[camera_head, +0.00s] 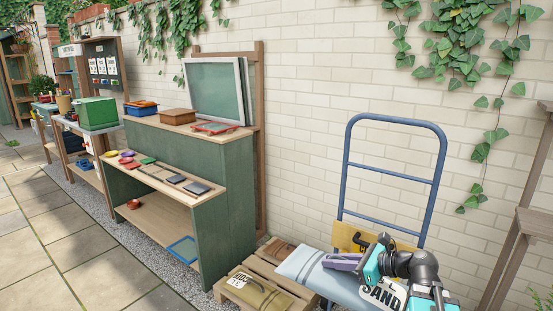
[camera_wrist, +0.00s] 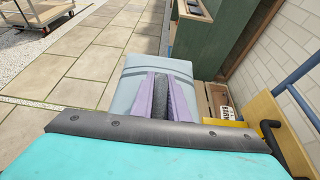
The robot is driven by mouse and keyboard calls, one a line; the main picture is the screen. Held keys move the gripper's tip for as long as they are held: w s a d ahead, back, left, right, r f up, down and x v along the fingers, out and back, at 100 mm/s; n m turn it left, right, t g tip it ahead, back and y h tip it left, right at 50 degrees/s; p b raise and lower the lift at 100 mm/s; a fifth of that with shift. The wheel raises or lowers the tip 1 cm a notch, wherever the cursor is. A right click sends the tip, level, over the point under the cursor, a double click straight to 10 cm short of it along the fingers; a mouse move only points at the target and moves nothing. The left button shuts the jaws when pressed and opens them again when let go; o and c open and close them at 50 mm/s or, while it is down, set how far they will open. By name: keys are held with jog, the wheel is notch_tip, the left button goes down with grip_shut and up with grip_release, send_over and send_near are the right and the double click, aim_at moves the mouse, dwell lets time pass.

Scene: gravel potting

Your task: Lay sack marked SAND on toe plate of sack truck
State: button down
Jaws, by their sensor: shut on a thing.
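The sack marked SAND (camera_head: 306,266) is pale blue-grey with black lettering, in the head view at the lower right. It also shows in the wrist view (camera_wrist: 128,82) with darker stripes across it. My gripper (camera_head: 343,262) is shut on the sack; its purple fingers (camera_wrist: 163,95) press against it in the wrist view. The sack truck (camera_head: 350,165) stands upright by the wall with a blue tube frame. The sack is in front of its lower part. The toe plate is hidden behind the sack and my arm, so I cannot tell whether the sack touches it.
A wooden pallet (camera_head: 290,285) left of the truck bears an olive sack (camera_head: 258,292) and a brown sack (camera_head: 279,249). A yellowish board (camera_head: 345,233) is at the truck's lower frame. A green workbench (camera_head: 225,200) stands further left. Paving (camera_head: 60,235) in front is clear.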

jog(key=shift+r+p, duration=4.7)
jog(key=shift+p, duration=2.5)
jog(key=shift+s, duration=0.2)
